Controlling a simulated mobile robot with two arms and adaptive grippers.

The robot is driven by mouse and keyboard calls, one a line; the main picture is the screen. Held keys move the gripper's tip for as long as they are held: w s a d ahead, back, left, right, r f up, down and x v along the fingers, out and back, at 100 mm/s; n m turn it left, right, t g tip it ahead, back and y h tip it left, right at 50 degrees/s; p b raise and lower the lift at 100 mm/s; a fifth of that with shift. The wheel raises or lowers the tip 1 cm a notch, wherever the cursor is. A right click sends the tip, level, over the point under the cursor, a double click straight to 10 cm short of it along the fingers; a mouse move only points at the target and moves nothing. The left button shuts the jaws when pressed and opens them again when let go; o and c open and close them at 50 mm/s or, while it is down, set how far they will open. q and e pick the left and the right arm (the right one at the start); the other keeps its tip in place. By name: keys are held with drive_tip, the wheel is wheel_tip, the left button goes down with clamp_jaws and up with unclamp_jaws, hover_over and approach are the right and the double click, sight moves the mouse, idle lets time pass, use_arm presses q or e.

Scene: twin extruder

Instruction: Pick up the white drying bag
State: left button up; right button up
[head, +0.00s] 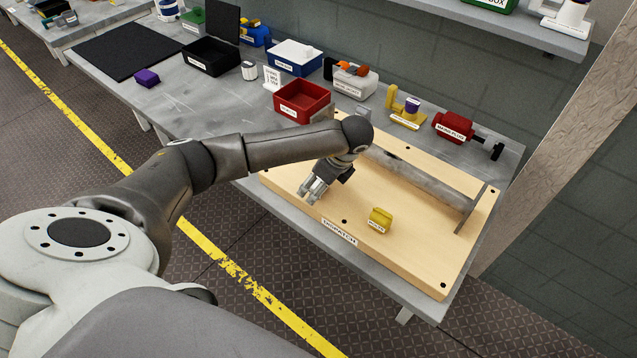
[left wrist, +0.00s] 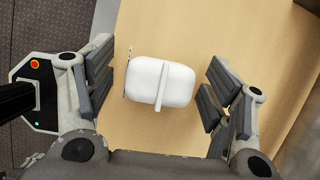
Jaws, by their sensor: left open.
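My left gripper (head: 313,191) is open, low over the light wooden board (head: 420,245) on the table. In the left wrist view, a white rounded object with a raised ridge across its middle, which looks like the white drying bag (left wrist: 178,84), lies on the board. It sits between the two spread fingers, with a gap on each side. In the head view this object is hidden behind my gripper and forearm. My right gripper is not in view.
A yellow labelled block (head: 380,220) stands on the board to the right of my gripper. A red bin (head: 302,103) is behind my arm. A blue bin (head: 294,62), a black bin (head: 211,57) and a red labelled part (head: 453,127) stand farther back. The board's front right is clear.

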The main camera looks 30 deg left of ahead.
use_arm(q)
drive_tip(key=c, duration=1.1)
